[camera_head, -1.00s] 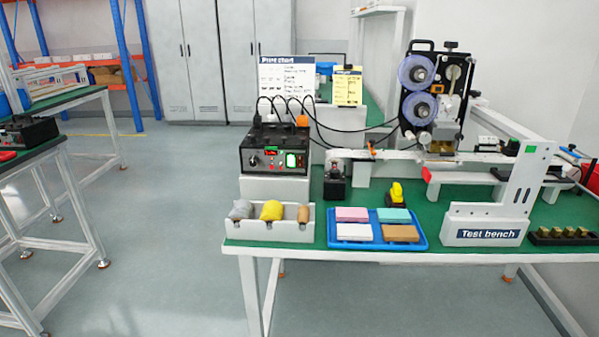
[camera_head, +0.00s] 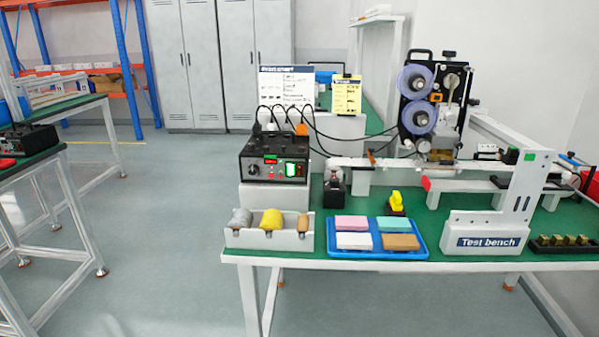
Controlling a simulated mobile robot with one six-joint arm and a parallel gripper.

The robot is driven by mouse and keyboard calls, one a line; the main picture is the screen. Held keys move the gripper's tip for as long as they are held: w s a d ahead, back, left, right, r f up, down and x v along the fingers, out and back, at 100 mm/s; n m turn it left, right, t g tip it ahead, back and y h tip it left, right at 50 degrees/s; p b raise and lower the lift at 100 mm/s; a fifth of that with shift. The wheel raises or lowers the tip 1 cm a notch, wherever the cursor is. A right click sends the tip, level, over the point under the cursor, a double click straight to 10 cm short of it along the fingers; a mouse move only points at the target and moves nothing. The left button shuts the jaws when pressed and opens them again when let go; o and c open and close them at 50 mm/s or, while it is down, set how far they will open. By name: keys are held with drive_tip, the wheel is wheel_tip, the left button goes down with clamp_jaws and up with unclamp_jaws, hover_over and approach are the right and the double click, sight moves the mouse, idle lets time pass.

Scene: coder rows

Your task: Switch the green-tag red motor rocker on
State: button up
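A black control box (camera_head: 274,160) stands on a white block at the back left of the test bench. Its front has a small red display, a round knob, small red spots and a bright green lit element (camera_head: 291,170). A small green patch shows near the top of its front. I cannot make out a red rocker or its position at this size. A second black box (camera_head: 27,139) with a red item beside it sits on the left table, cut by the picture edge. My gripper is not in view.
The green-topped bench (camera_head: 335,259) holds a white bin (camera_head: 268,240) of rolls, a blue tray (camera_head: 421,251) of coloured blocks, a yellow-topped item (camera_head: 396,201) and a reel machine (camera_head: 432,105). Cables run from the box. The floor (camera_head: 170,230) between the tables is clear.

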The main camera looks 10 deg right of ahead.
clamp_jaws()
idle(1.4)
